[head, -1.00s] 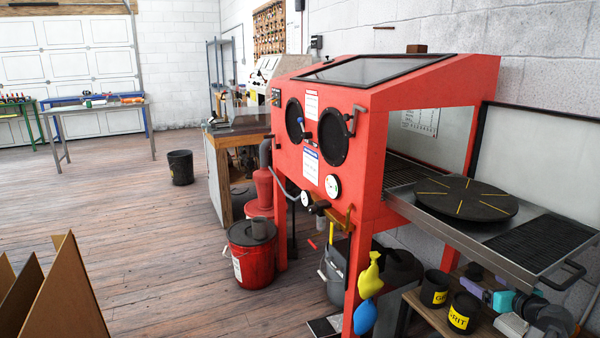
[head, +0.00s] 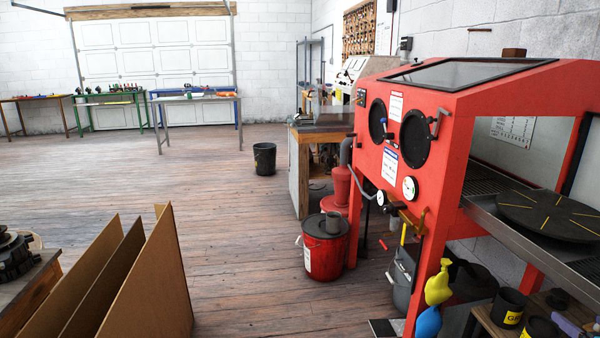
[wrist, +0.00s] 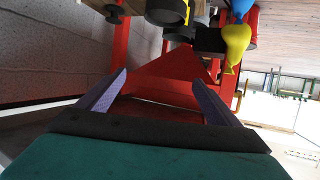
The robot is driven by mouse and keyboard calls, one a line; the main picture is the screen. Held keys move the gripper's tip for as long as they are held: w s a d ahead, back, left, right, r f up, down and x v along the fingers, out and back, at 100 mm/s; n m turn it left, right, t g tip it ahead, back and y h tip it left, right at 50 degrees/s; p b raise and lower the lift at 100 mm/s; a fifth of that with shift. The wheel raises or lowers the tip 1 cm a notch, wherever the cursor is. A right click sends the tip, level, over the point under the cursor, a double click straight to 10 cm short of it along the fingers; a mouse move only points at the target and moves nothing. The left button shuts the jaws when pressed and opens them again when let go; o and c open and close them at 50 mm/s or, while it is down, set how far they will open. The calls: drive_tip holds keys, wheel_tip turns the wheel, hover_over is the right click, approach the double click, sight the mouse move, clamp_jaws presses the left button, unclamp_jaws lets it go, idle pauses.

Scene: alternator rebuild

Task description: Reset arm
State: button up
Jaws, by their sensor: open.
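My gripper (wrist: 158,95) shows in the wrist view with its two purple fingers spread apart. It is open and nothing sits between the fingers. The wrist picture is turned, with the floor at the upper right. Beyond the fingers are red panels of the blast cabinet, apart from the fingertips as far as I can tell. The red blast cabinet (head: 450,130) stands at the right in the head view. My arm and gripper do not show in the head view.
A round black turntable (head: 545,212) sits on the cabinet's extended shelf. A red bucket (head: 325,255) and a black bin (head: 264,158) stand on the floor. Brown panels (head: 150,285) lean at the lower left. The wooden floor between is open.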

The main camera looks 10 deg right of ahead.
drive_tip(key=w+a+f+n+y+p, duration=0.1)
drive_tip(key=w+a+f+n+y, duration=0.2)
drive_tip(key=w+a, duration=0.65)
drive_tip(key=w+a+f+y+p, duration=0.2)
drive_tip(key=w+a+f, duration=0.3)
drive_tip(key=w+a, duration=0.45)
drive_tip(key=w+a+f+n+g+y+p, duration=0.1)
drive_tip(key=w+a+f+n+g+y, duration=0.15)
drive_tip(key=a+f, duration=0.75)
drive_tip(key=w+a+f+n+g+y+p, duration=0.2)
drive_tip(key=w+a+f+y, duration=0.1)
drive_tip(key=a, duration=1.4)
drive_tip(key=s+a+f+n+g+p, duration=0.1)
drive_tip(key=s+a+f+g, duration=0.2)
drive_tip(key=s+a+f, duration=0.4)
drive_tip(key=s+a+f+g+p, duration=0.1)
drive_tip(key=s+a+f+g, duration=0.2)
drive_tip(key=a, duration=0.6)
drive_tip(key=s+a+f+n+g+p, duration=0.1)
drive_tip(key=s+a+f+g, duration=0.25)
drive_tip(key=s+a, duration=0.35)
drive_tip(key=s+a+f+g+h+p, duration=0.15)
drive_tip(key=s+f, duration=0.25)
drive_tip(key=s, duration=0.7)
drive_tip(key=s+d+m+g+h, duration=0.3)
drive_tip(key=s+d+m, duration=0.2)
drive_tip(key=s+d, duration=0.1)
drive_tip(key=shift+f+h, duration=0.35)
drive_tip(key=shift+h, duration=0.05)
drive_tip(key=shift+c, duration=0.2)
